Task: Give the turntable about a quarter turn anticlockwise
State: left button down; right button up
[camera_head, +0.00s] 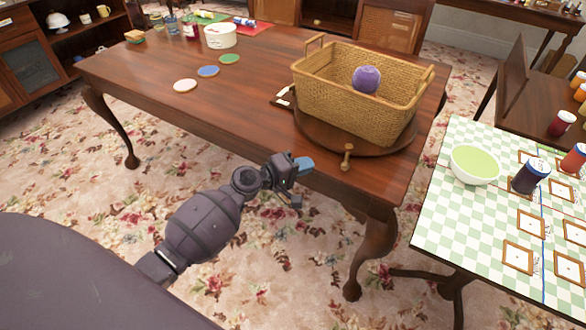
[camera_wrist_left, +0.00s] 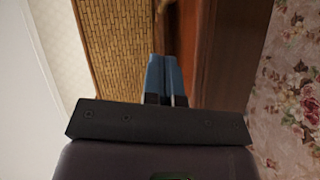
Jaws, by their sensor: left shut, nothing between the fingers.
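The turntable (camera_head: 318,132) is a round brown wooden disc on the long wooden table, near its right end. A small brass-coloured upright knob (camera_head: 346,158) stands at its front rim. A woven basket (camera_head: 345,112) sits on the turntable and hides most of it; a purple ball (camera_head: 366,79) lies inside. My left gripper (camera_head: 304,165) has its blue fingers shut and empty, at the table's front edge, left of the knob and apart from it. In the left wrist view the shut fingers (camera_wrist_left: 164,76) point toward the basket (camera_wrist_left: 115,45) and dark wood. My right gripper is out of view.
Three coloured discs, including a blue one (camera_head: 208,71), lie on the clear left part of the table (camera_head: 150,65). A white tub (camera_head: 220,35) stands behind. A checked table (camera_head: 440,225) with a green bowl (camera_head: 474,164) and jars is at the right.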

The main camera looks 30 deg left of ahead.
pick_arm(q)
jog(key=w+d, duration=0.2)
jog(key=w+d+f, duration=0.1)
jog(key=w+d, duration=0.1)
jog(key=d, duration=0.1)
jog(key=shift+w+d+f, duration=0.15)
jog(key=shift+d+f, duration=0.05)
jog(key=shift+d, duration=0.15)
